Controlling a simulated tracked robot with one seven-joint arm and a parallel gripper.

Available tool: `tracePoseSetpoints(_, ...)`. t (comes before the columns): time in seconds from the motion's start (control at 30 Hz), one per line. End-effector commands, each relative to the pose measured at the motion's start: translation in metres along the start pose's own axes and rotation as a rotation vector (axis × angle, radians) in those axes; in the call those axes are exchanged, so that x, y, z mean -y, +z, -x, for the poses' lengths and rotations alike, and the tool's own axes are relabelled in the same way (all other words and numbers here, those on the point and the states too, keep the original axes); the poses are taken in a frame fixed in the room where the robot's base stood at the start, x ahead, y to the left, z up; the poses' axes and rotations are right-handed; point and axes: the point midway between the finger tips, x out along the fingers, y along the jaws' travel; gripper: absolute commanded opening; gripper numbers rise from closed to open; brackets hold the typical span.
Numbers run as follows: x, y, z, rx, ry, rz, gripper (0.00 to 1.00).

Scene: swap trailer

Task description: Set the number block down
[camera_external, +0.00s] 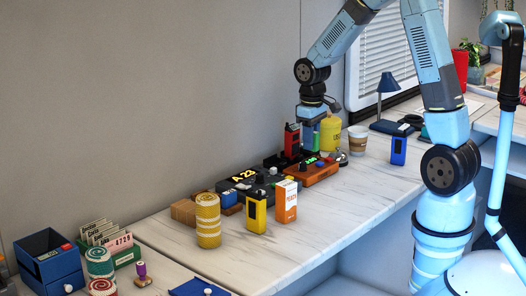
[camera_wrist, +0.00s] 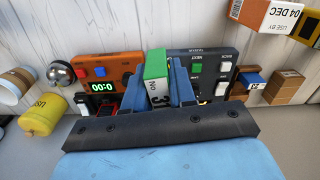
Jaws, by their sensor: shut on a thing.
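The number block (camera_wrist: 156,66) has a green end and a white side marked "NO" with dark digits that are partly hidden. It sits between the blue fingers of my gripper (camera_wrist: 168,84) in the wrist view, and the gripper is shut on it. In the external view my gripper (camera_external: 309,138) points down near the wall, above or behind the orange timer (camera_external: 312,173). A green part of the block (camera_external: 316,138) shows there between the fingers. I cannot tell whether the block's lower end touches anything.
A red handset (camera_external: 292,141) stands just left of my gripper. A yellow bottle (camera_external: 331,134), bell (camera_external: 342,158) and paper cup (camera_external: 357,140) are right. A carton (camera_external: 286,201) stands in front; the counter right of it is clear.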

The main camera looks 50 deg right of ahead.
Motion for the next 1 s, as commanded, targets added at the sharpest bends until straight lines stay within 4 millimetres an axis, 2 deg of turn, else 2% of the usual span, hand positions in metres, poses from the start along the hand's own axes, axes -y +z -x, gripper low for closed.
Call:
tracePoseSetpoints(0.23, -0.045, -0.026, 0.002, 0.000, 0.000, -0.018, 0.00)
tracePoseSetpoints(0.37, -0.083, -0.043, 0.003, 0.000, 0.001, -0.031, 0.00)
tracePoseSetpoints(0.5, -0.137, -0.060, 0.004, 0.000, 0.001, -0.046, 0.00)
tracePoseSetpoints(0.7, -0.221, -0.073, 0.005, 0.000, 0.001, -0.067, 0.00)
tracePoseSetpoints(0.83, -0.278, -0.073, 0.004, 0.000, 0.001, -0.081, 0.00)
tracePoseSetpoints(1.0, -0.352, -0.064, 0.003, 0.000, 0.001, -0.100, 0.00)
